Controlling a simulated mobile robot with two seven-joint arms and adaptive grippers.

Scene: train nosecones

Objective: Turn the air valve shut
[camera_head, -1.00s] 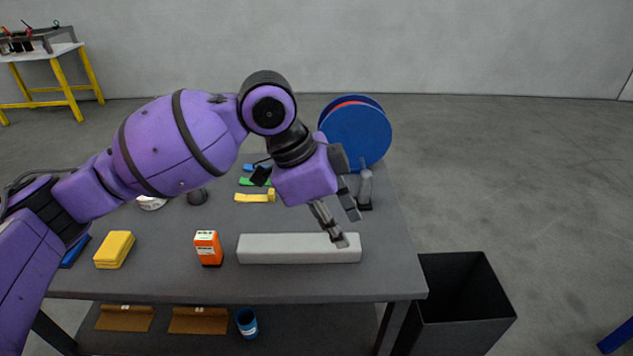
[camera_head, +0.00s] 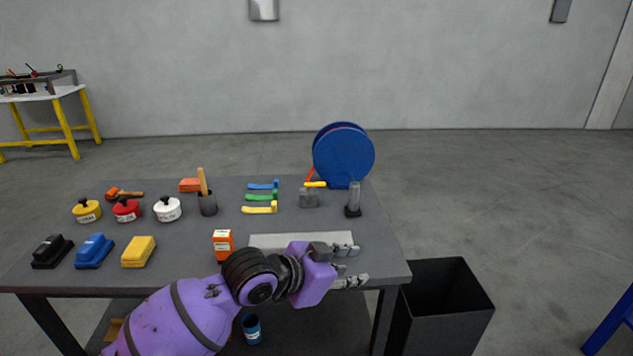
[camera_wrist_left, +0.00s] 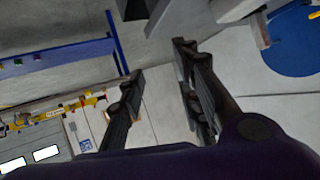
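A grey block (camera_head: 309,198) with a yellow lever (camera_head: 315,184) across its top stands on the table before the blue hose reel (camera_head: 343,156); it looks like the air valve. The lever lies roughly level, pointing sideways. A short orange hose piece shows between the block and reel. My left gripper (camera_head: 352,264) is at the table's front edge, in front of and right of the valve, well apart from it. Its fingers are spread and empty; in the left wrist view (camera_wrist_left: 158,80) nothing is between them. My right gripper is not in view.
A long light grey bar (camera_head: 285,240) lies behind my left gripper. A dark upright tool (camera_head: 353,199) stands right of the valve. Coloured handles (camera_head: 261,197), an orange box (camera_head: 223,244) and several pots stand left. A black bin (camera_head: 450,300) is right of the table.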

